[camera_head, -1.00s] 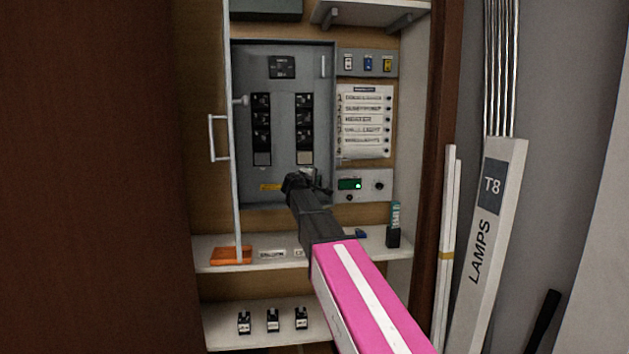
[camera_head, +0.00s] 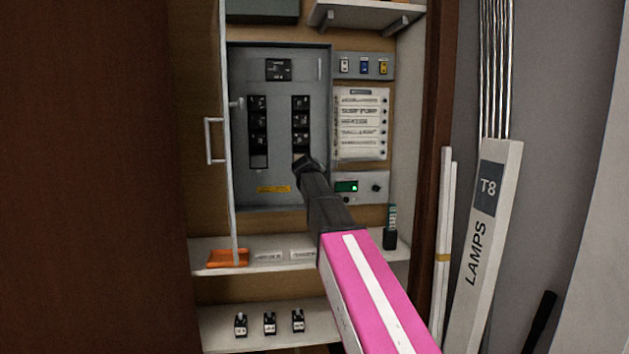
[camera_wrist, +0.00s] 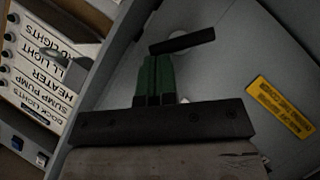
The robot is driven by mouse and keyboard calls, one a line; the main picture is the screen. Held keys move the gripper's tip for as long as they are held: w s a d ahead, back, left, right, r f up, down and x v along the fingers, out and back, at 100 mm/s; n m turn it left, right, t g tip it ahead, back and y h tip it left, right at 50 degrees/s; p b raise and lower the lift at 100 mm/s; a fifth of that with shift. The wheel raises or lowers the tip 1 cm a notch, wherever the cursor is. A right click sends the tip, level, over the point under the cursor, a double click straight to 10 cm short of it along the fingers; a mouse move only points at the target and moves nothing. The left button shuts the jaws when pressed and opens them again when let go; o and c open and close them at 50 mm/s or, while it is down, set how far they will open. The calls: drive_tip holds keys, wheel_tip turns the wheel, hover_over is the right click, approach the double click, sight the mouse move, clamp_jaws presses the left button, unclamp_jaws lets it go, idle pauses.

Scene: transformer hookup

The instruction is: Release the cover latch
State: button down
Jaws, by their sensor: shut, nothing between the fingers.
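The grey breaker panel (camera_head: 240,160) stands upright in the cabinet, with two columns of black breakers and a yellow label (camera_head: 273,188) low on it. In the wrist view a dark bar (camera_wrist: 182,41) on a round grey mount, which looks like the cover latch, sits on the grey panel face just past my fingertips. My gripper (camera_wrist: 158,60) has its green fingers together and empty. Whether they touch the bar I cannot tell. In the head view my gripper (camera_head: 305,165) is in front of the panel's lower right part, and the bar is not distinguishable there.
A list of labelled circuits (camera_head: 361,124) and a small box with a green display (camera_head: 347,187) are right of the panel. A white-framed door with a handle (camera_head: 209,140) is at left. Below, a shelf holds an orange tray (camera_head: 228,258); several small black devices sit lower.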

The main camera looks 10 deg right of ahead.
drive_tip(key=m+y, duration=0.1)
drive_tip(key=d+m+y, duration=0.1)
drive_tip(key=y, duration=0.1)
drive_tip(key=d+m+y, duration=0.1)
drive_tip(key=m, duration=0.1)
drive_tip(key=shift+f+g, duration=0.25)
drive_tip(key=shift+g, duration=0.15)
drive_tip(key=shift+d+r, duration=0.1)
drive_tip(key=shift+r, duration=0.05)
drive_tip(key=shift+r, duration=0.65)
